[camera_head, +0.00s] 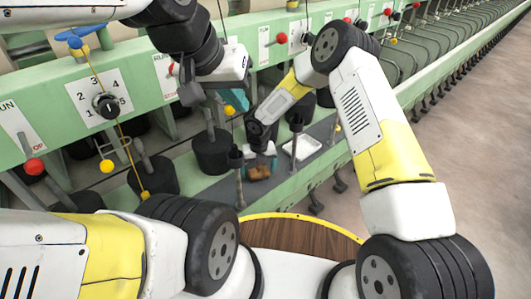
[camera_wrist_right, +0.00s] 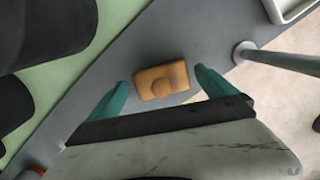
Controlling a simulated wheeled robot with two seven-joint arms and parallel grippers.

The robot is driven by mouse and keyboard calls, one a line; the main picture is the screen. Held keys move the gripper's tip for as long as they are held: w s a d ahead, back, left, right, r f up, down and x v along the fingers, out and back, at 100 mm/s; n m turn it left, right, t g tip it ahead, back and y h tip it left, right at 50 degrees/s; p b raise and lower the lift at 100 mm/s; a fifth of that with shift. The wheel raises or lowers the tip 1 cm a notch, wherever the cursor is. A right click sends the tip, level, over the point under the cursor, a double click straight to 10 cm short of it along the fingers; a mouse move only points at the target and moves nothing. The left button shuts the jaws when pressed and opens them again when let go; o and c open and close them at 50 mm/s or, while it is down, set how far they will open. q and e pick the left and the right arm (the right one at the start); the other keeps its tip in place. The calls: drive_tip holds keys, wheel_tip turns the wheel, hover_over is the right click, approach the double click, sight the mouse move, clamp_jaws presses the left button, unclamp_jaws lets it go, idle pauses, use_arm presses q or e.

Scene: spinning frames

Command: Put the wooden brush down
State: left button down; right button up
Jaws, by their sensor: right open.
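The wooden brush (camera_head: 260,171) is a small orange-brown block with a round knob, lying on the grey shelf (camera_head: 225,188). In the right wrist view the brush (camera_wrist_right: 161,82) shows between the fingertips, with a small gap on each side. My right gripper (camera_head: 258,160) is open just above it, its teal fingers (camera_wrist_right: 160,80) either side of the brush without visibly gripping it. My left gripper (camera_head: 236,100) is higher up, in front of the green machine; its teal fingers show from the side, so I cannot tell whether they are open.
A white tray (camera_head: 302,147) lies on the shelf right of the brush. A grey post (camera_wrist_right: 280,60) stands close to my right gripper. Black spools (camera_head: 212,152) line the green machine frame (camera_head: 140,75), which carries knobs. Floor (camera_head: 460,130) is clear at the right.

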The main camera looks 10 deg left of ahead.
sight(259, 167)
drive_tip(key=r, duration=0.6)
drive_tip(key=shift+s+d+r, duration=0.25)
drive_tip(key=shift+s, duration=0.1)
